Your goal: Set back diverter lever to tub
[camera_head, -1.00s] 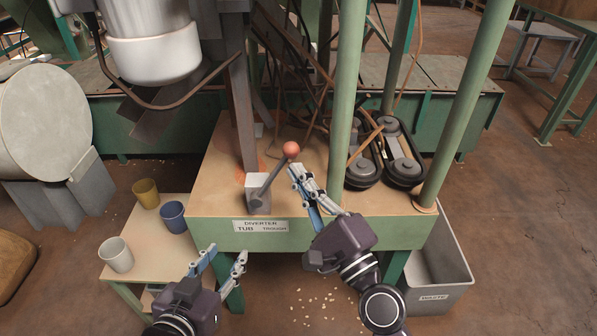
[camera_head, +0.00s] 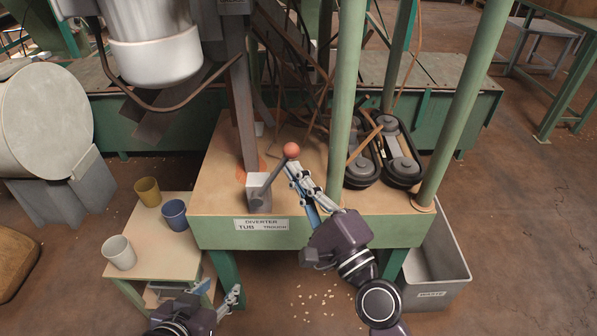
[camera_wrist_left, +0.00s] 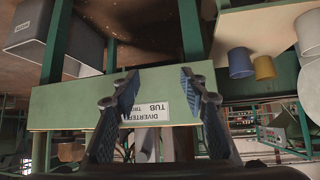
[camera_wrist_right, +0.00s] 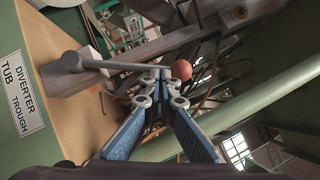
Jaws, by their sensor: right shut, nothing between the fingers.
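The diverter lever is a grey rod with a red ball knob (camera_head: 291,150) on a pale block (camera_head: 258,192) at the bench's front edge. The rod leans to the right, toward the TROUGH side of the label (camera_head: 261,225), which reads DIVERTER, TUB, TROUGH. My right gripper (camera_head: 290,168) is shut and empty, its tips just below the knob. In the right wrist view the fingertips (camera_wrist_right: 157,72) meet at the rod beside the knob (camera_wrist_right: 182,70); I cannot tell if they touch. My left gripper (camera_head: 224,288) is open and empty, low in front of the bench; its fingers (camera_wrist_left: 160,80) are spread in the left wrist view.
A side table (camera_head: 150,240) on the left bears yellow, blue and white cups. A green post (camera_head: 343,110) stands right of the lever, with black belt units (camera_head: 400,165) behind it. A grey waste bin (camera_head: 440,270) stands at the right. Space left of the lever block is clear.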

